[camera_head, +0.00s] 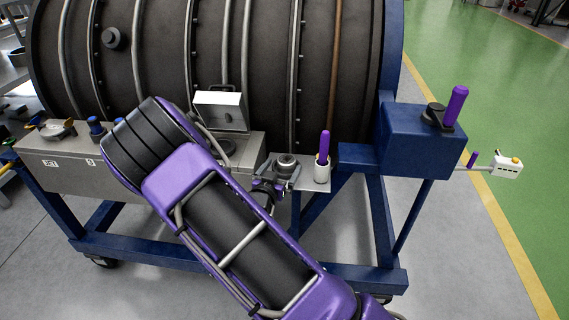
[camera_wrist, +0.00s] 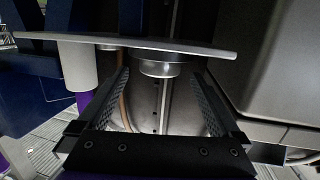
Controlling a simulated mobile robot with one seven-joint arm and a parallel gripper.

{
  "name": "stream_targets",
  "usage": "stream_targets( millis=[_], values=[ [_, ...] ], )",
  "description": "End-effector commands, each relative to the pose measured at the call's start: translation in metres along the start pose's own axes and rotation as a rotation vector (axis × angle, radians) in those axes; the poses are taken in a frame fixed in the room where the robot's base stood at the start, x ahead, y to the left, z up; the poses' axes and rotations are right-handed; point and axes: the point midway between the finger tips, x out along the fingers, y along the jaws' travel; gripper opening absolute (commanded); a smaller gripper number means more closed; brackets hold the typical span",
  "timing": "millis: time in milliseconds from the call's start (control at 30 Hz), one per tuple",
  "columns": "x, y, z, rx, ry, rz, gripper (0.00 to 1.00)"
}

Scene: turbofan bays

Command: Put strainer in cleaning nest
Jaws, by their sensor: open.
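A short round metal piece (camera_head: 286,162), which looks like the strainer, sits on a small grey shelf (camera_head: 311,182) in the head view. In the wrist view this metal piece (camera_wrist: 155,68) shows at the shelf's edge, beyond and between my fingertips, with a visible gap on both sides. My gripper (camera_head: 274,181) is open and empty just in front of it; both fingers show in the wrist view (camera_wrist: 165,78). A dark round recess (camera_head: 227,148) in the grey bench top, left of the shelf, may be the cleaning nest; my arm partly hides that bench.
A white cup (camera_head: 322,171) with a purple-handled tool stands close right of the metal piece. The large ribbed engine casing (camera_head: 270,70) closes off the back. A blue frame (camera_head: 412,140) stands at right.

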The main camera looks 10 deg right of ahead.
Motion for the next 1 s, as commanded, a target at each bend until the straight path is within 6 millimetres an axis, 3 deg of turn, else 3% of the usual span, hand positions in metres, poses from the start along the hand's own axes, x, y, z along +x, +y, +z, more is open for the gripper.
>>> stream_targets(
  millis=[200,400,600,1000],
  values=[
    [-0.051,-0.001,-0.001,0.001,-0.002,-0.003,1.00],
    [-0.082,-0.001,0.000,0.001,-0.001,-0.002,1.00],
    [-0.092,0.000,0.000,0.001,0.000,0.000,1.00],
    [-0.092,0.000,0.000,0.000,0.000,0.000,1.00]
  ],
)
